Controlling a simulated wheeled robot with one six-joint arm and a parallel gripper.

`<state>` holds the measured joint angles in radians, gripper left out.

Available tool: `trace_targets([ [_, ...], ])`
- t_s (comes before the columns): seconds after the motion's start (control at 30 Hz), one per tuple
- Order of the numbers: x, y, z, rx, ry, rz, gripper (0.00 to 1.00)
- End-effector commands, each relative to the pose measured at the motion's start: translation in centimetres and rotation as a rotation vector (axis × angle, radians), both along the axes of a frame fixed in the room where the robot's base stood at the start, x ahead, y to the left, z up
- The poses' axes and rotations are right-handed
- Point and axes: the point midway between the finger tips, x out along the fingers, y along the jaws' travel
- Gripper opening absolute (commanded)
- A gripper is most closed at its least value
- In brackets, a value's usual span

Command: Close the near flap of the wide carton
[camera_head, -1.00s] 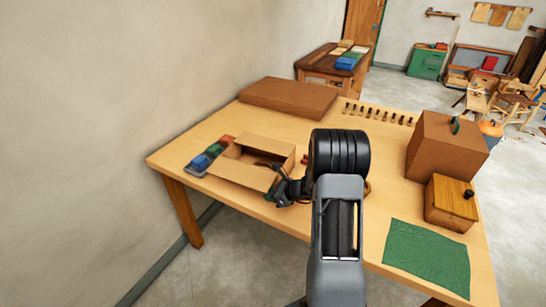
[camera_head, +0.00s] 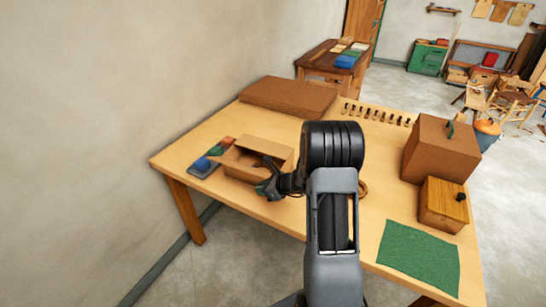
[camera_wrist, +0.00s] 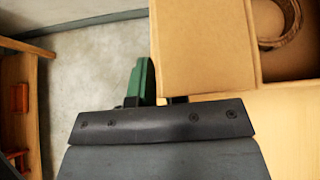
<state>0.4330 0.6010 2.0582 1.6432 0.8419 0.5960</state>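The wide carton (camera_head: 281,154) is a brown cardboard box standing open on the table, left of my arm in the head view. Its near flap (camera_wrist: 205,45) fills the upper middle of the wrist view, beside the carton's opening. A round brown ring-like thing (camera_wrist: 280,25) lies inside the carton. My gripper (camera_head: 268,188) is at the carton's near side, close to the flap. One green-tipped finger shows left of the flap in the wrist view; the other is mostly hidden, so I cannot tell whether the gripper is open or whether it touches the flap.
A tray of coloured blocks (camera_head: 204,166) stands left of the carton. A flat brown box (camera_head: 288,95) lies behind it. A large brown box (camera_head: 438,150), a small wooden box (camera_head: 441,205) and a green cloth (camera_head: 419,255) are on the right.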

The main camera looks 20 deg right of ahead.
Motion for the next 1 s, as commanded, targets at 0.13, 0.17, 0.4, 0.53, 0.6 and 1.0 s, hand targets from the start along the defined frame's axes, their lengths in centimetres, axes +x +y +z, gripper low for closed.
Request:
trace_targets([
  [0.13, 0.2, -0.3, 1.6, -0.001, -0.002, 0.000, 0.13],
  [0.17, 0.3, -0.3, 1.9, -0.001, -0.002, 0.000, 0.13],
  [0.4, 0.5, -0.7, 3.8, 0.000, -0.002, 0.000, 0.13],
  [0.53, 1.0, -1.2, 4.5, 0.000, -0.001, -0.002, 0.13],
  [0.6, 1.3, -1.6, 4.8, 0.000, -0.002, 0.000, 0.13],
  [1.0, 3.0, -3.8, 6.4, -0.001, -0.001, 0.000, 0.13],
])
